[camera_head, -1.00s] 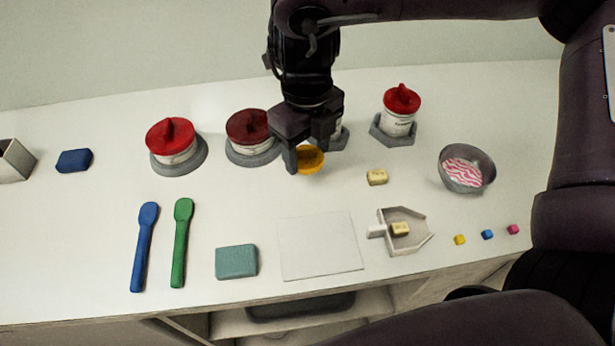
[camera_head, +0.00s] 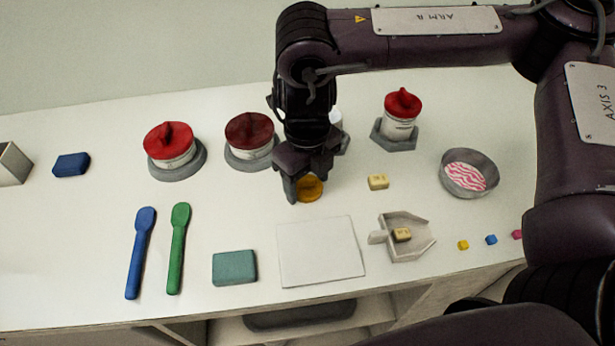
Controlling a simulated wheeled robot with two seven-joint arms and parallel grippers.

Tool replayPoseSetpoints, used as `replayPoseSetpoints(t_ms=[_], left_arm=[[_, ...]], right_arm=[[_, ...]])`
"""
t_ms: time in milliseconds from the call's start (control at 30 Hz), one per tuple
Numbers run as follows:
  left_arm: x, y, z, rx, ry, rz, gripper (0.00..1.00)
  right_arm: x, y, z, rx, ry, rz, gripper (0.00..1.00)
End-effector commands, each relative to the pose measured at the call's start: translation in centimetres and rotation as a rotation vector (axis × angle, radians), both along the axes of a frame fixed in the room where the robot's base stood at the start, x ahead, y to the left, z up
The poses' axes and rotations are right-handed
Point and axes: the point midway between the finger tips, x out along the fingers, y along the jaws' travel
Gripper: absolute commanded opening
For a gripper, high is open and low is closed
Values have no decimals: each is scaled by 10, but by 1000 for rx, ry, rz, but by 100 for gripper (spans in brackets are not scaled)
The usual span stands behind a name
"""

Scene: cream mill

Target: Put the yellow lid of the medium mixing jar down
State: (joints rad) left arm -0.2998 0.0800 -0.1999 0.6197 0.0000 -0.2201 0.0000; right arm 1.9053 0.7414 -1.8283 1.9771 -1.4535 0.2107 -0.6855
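The yellow lid (camera_head: 311,189) is at the fingers of my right gripper (camera_head: 307,187), above or at the counter just behind the white square mat (camera_head: 320,252). The gripper points down and its fingers reach to the lid's sides; it looks shut on the lid. I cannot tell whether the lid touches the counter. A white jar (camera_head: 337,120) without a visible lid stands behind the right arm, mostly hidden by it; it may be the medium mixing jar. My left gripper is not in view.
Two red-lidded jars (camera_head: 170,143) (camera_head: 249,133) stand left of the arm, another (camera_head: 402,112) right. A yellow block (camera_head: 378,181), grey scoop (camera_head: 416,247) and bowl (camera_head: 469,173) lie right. Blue (camera_head: 140,250) and green (camera_head: 179,247) spatulas and a teal block (camera_head: 235,267) lie front left.

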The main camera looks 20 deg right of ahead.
Motion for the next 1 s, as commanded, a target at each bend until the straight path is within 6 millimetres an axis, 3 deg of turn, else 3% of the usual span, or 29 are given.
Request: replayPoseSetpoints(t_ms=[133, 500, 1000], left_arm=[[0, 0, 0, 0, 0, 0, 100], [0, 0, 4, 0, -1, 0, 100], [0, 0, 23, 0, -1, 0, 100]], right_arm=[[0, 0, 1, 0, -1, 0, 78], [1, 0, 10, -1, -3, 0, 78], [1, 1, 107, -1, -6, 2, 78]])
